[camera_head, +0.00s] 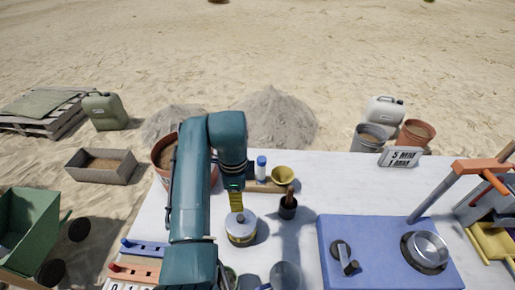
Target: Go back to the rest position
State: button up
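My teal arm rises from the bottom of the head view, bends at the top and points down over the white table (340,185). My gripper cannot be made out; the end of the arm is hidden or too small to tell. A yellow strip (236,201) shows just below the lowest visible arm link. I cannot tell whether it touches the arm. A round silver and yellow container (241,228) stands below it. I see nothing clearly held.
A dark cup with a brown handle (288,207), a yellow funnel (283,173) and a blue-white bottle (261,167) stand near the arm. A blue platform (385,240) with a metal bowl (430,249) is right. A terracotta pot (163,155) is partly behind my arm.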

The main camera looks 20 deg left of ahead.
jog(key=d+f+m+t, duration=0.1)
jog(key=d+f+m, duration=0.1)
jog(key=d+f, duration=0.8)
jog(key=w+d+r+n+t, duration=0.1)
jog(key=d+r+n+t, duration=0.1)
jog(key=d+r+t, duration=0.5)
jog(key=d+r+n+t, duration=0.3)
jog(key=d+r, duration=0.1)
jog(key=r, duration=0.4)
jog(key=s+d+r+n+t, duration=0.1)
jog(key=s+r+n+t, duration=0.55)
jog(key=r, duration=0.65)
jog(key=s+d+r+n+t, duration=0.1)
jog(key=s+r+n+t, duration=0.55)
jog(key=r, duration=0.75)
notch_tip(320, 180, up, 38)
jog(key=s+m+g+p, duration=0.1)
jog(key=m+p, duration=0.1)
jog(key=p, duration=3.6)
jog(key=shift+s+g, duration=0.15)
jog(key=shift+g, duration=0.25)
